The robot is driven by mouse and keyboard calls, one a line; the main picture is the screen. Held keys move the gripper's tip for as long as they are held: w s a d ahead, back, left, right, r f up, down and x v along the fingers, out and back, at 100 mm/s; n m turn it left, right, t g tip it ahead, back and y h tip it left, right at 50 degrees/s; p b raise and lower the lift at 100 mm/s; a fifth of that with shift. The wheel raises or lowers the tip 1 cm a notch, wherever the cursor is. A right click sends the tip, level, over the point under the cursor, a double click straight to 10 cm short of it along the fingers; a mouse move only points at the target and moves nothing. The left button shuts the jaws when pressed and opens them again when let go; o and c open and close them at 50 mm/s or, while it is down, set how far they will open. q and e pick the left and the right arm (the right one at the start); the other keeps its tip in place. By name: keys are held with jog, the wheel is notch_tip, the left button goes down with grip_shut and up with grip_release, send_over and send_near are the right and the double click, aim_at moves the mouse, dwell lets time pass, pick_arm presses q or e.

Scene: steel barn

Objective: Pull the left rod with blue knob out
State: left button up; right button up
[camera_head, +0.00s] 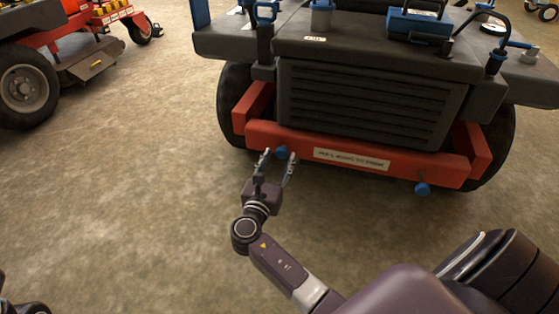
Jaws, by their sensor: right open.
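The left blue knob (282,152) sits low on the front of the red bumper bar (262,139) of a dark vehicle. Its rod is hidden. My right gripper (278,159) is open, with one fingertip on each side of this knob in the picture. I cannot tell whether the fingers touch it. A second blue knob (423,189) hangs at the right end of the bar, away from the gripper. My left gripper does not show; only a dark part of mine is at the bottom left corner.
The vehicle's black grille (365,105) rises above the bar, with a blue toolbox (417,24) on top. A red machine with a large wheel (27,88) stands at the upper left. The concrete floor (130,190) on the left is clear.

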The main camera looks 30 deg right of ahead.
jog(key=shift+x, duration=0.8)
grip_shut()
